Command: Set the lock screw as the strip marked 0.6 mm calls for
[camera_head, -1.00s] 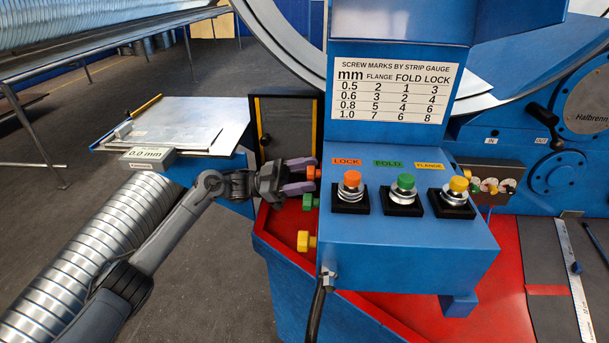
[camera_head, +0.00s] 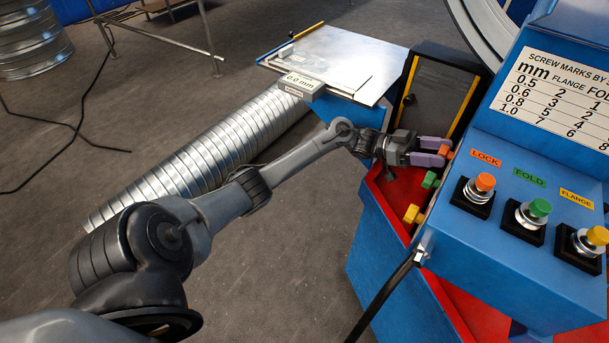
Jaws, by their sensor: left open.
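My left gripper (camera_head: 436,151) is open, its purple fingers beside the orange knob (camera_head: 446,151) on the left side of the blue control box (camera_head: 408,254). The fingertips reach the knob; I cannot tell whether they touch it. A green knob (camera_head: 430,180) and a yellow knob (camera_head: 413,214) sit below it. On the box's top, an orange-capped screw (camera_head: 484,186) stands by the LOCK label (camera_head: 485,158). The screw chart (camera_head: 560,100) is cut off at right, its LOCK column out of view. The gauge (camera_head: 302,84) reads 0.0 mm. No strip marked 0.6 mm is visible. My right gripper is not in view.
A green-capped screw (camera_head: 538,211) and a yellow-capped screw (camera_head: 590,240) share the box top. A metal plate table (camera_head: 345,62) stands left of a dark yellow-edged panel (camera_head: 432,105). A black cable (camera_head: 380,295) hangs from the box. A spiral duct (camera_head: 200,160) lies behind my arm.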

